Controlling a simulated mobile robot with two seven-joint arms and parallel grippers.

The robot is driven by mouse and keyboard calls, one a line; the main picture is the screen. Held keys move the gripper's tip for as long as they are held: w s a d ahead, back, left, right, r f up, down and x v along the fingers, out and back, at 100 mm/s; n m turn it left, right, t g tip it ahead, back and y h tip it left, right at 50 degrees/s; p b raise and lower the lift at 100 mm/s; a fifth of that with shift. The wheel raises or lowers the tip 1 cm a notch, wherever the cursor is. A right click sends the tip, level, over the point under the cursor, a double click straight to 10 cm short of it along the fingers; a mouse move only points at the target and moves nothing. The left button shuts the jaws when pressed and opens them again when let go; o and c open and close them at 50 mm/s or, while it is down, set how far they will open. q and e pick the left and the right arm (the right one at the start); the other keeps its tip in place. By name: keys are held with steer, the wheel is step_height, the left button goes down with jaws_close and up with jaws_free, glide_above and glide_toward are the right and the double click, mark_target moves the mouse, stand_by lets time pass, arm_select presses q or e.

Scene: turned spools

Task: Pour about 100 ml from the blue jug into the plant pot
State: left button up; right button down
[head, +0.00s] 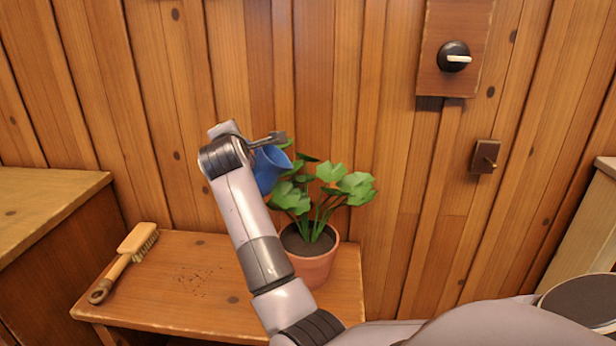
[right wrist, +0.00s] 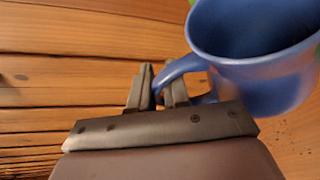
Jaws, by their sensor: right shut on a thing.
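The blue jug (head: 268,170) is held up at the left of the plant's leaves, above the table. In the head view it leans, with its mouth towards the upper right. My right gripper (head: 277,138) is shut on its handle; the right wrist view shows the fingers (right wrist: 160,86) around the handle and the open mouth of the jug (right wrist: 245,75). No liquid or stream is visible. The terracotta plant pot (head: 315,268) stands upright with dark soil and a leafy green plant, below and right of the jug. My arm hides part of the pot's left side. My left gripper is not in view.
The pot stands on a small wooden table (head: 215,308). A wooden brush (head: 130,252) and scattered dark crumbs (head: 195,280) lie on its left part. A plank wall (head: 330,90) is close behind, with a dark knob (head: 454,57) and a latch (head: 485,157) at right.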

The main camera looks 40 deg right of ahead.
steer(key=shift+s+d+r+m+t, duration=0.25)
steer(key=shift+s+r+m, duration=0.1)
steer(key=shift+r, duration=0.1)
steer(key=shift+s+d+r+m+t, duration=0.15)
steer(key=shift+s+d+r+m, duration=0.05)
steer(key=shift+r+m, duration=0.2)
steer(key=shift+r+b, duration=0.25)
steer(key=shift+b, duration=0.25)
steer(key=shift+s+d+r+m+t+b, duration=0.3)
steer(key=shift+s+r+m, duration=0.05)
steer(key=shift+r+m, duration=0.3)
steer(key=shift+r, duration=0.1)
steer(key=shift+s+d+r+m+b, duration=0.3)
steer(key=shift+s+r+m+b, duration=0.1)
steer(key=shift+m+b, duration=0.1)
steer(key=shift+d+r, duration=0.1)
steer(key=shift+s+d+r+m+t+b, duration=0.2)
steer(key=shift+s+r+m+t+b, duration=0.1)
steer(key=shift+m+b, duration=0.15)
steer(key=shift+s+d+r+m+b, duration=0.2)
steer(key=shift+s+r+m+b, duration=0.05)
steer(key=shift+r+m+b, duration=0.1)
steer(key=shift+s+d+r+m+t+b, duration=0.25)
steer(key=shift+s+d+m+t+b, duration=0.15)
steer(key=shift+s+d+m+b, duration=0.3)
